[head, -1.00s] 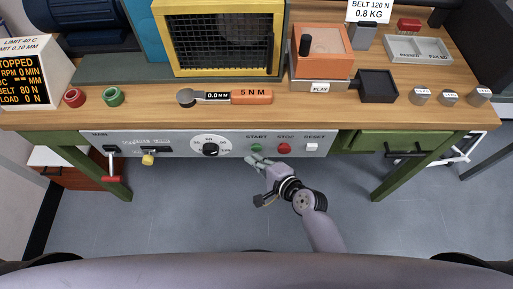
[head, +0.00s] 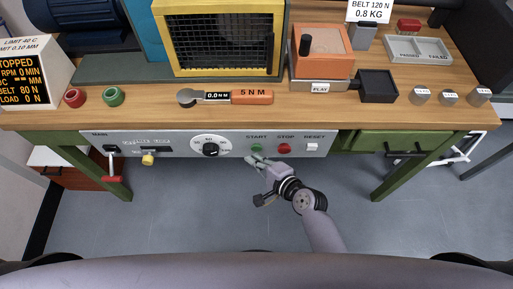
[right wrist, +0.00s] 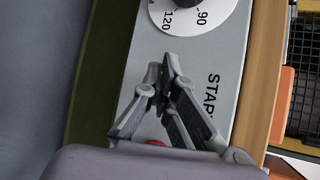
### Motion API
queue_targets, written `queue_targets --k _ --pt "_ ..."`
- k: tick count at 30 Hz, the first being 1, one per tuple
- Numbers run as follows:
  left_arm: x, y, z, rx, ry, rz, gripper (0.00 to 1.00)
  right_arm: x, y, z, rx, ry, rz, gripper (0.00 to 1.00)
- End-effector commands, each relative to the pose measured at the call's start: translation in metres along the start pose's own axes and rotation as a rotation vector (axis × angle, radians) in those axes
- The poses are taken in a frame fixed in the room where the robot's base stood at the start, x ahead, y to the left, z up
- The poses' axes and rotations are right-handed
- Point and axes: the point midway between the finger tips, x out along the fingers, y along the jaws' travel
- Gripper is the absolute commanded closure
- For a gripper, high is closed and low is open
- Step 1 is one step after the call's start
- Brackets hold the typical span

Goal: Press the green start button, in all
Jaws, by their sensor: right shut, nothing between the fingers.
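The green start button (head: 256,148) sits under the START label on the grey control panel (head: 225,135) along the bench front. My right gripper (head: 250,158) is shut and empty, its fingertips at the panel just below and left of the button. I cannot tell whether they touch it. In the right wrist view the gripper (right wrist: 165,82) lies in front of the panel beside the START label (right wrist: 211,95), and hides the green button. The display (head: 20,77) at the left reads STOPPED. My left gripper is not in view.
The red stop button (head: 284,148) and white reset button (head: 312,147) sit to the right of the green one. A round dial (head: 210,146) is to its left. A green drawer (head: 398,142) is further right. The floor in front is clear.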

Motion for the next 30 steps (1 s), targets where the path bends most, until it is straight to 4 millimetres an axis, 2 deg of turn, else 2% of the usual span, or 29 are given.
queue_targets --k 30 --pt "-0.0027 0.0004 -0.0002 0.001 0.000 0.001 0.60 0.0059 -0.0046 -0.0045 0.000 0.000 0.000 1.00"
